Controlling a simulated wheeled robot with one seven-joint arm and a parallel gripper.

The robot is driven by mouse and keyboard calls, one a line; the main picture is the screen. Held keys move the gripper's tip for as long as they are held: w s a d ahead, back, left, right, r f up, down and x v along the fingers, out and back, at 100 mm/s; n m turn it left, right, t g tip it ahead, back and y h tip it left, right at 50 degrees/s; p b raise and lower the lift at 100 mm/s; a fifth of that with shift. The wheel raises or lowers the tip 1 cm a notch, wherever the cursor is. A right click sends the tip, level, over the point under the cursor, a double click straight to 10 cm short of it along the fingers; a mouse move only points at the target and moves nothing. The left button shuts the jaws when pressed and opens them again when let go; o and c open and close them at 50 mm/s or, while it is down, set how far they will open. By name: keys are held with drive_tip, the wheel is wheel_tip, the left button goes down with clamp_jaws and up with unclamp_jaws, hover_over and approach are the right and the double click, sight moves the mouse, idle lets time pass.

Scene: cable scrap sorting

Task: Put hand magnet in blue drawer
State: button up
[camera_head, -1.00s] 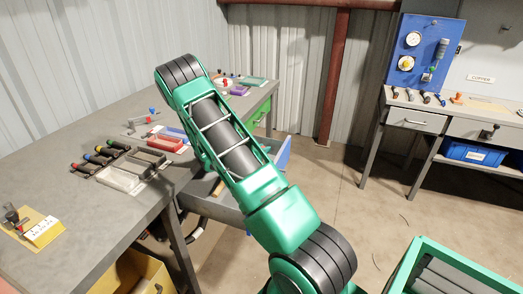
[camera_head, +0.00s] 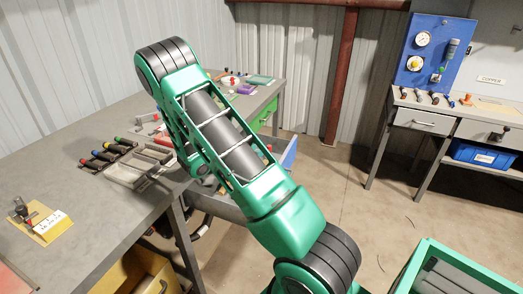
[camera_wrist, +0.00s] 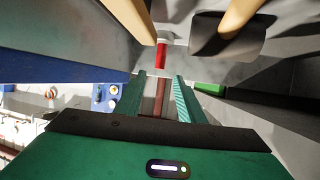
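My gripper (camera_wrist: 160,82) shows in the wrist view with its two green fingers apart. A red cylinder with a pale end (camera_wrist: 161,53), perhaps the hand magnet, lies just beyond the fingertips, in line with the gap. It appears to be inside the grey drawer, and I see no finger contact. The blue drawer (camera_head: 289,153) stands open under the workbench in the head view, partly behind my arm. Its blue front also shows in the wrist view (camera_wrist: 45,65). My gripper is hidden in the head view.
A wooden-handled tool (camera_wrist: 232,38) with a dark head and another wooden handle (camera_wrist: 131,20) are near the red cylinder. A green drawer (camera_head: 269,113) is farther back. A second bench (camera_head: 470,128) stands at the right.

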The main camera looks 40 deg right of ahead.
drive_tip(key=s+a+r+g+y, duration=0.1)
drive_tip(key=s+a+r+y, duration=0.1)
drive_tip(key=s, duration=0.3)
drive_tip(key=s+a+r+g+y, duration=0.1)
drive_tip(key=s+a+r+y, duration=0.1)
drive_tip(key=s+r, duration=0.2)
drive_tip(key=s+a+r+n+g+y, duration=0.1)
drive_tip(key=s+a+r+y, duration=0.1)
drive_tip(key=s, duration=0.4)
drive_tip(key=shift+s+r, duration=0.35)
drive_tip(key=shift+r, duration=0.05)
drive_tip(key=s+a+r+n+y, duration=0.3)
drive_tip(key=s+a+r+n, duration=0.1)
drive_tip(key=s+a, duration=0.4)
drive_tip(key=s+a+r+n+y, duration=0.4)
drive_tip(key=s+a, duration=0.4)
drive_tip(key=s, duration=0.2)
drive_tip(key=shift+s+a, duration=0.25)
drive_tip(key=shift+s, duration=0.1)
drive_tip(key=shift+w+f, duration=0.2)
drive_tip(key=shift+w, duration=0.35)
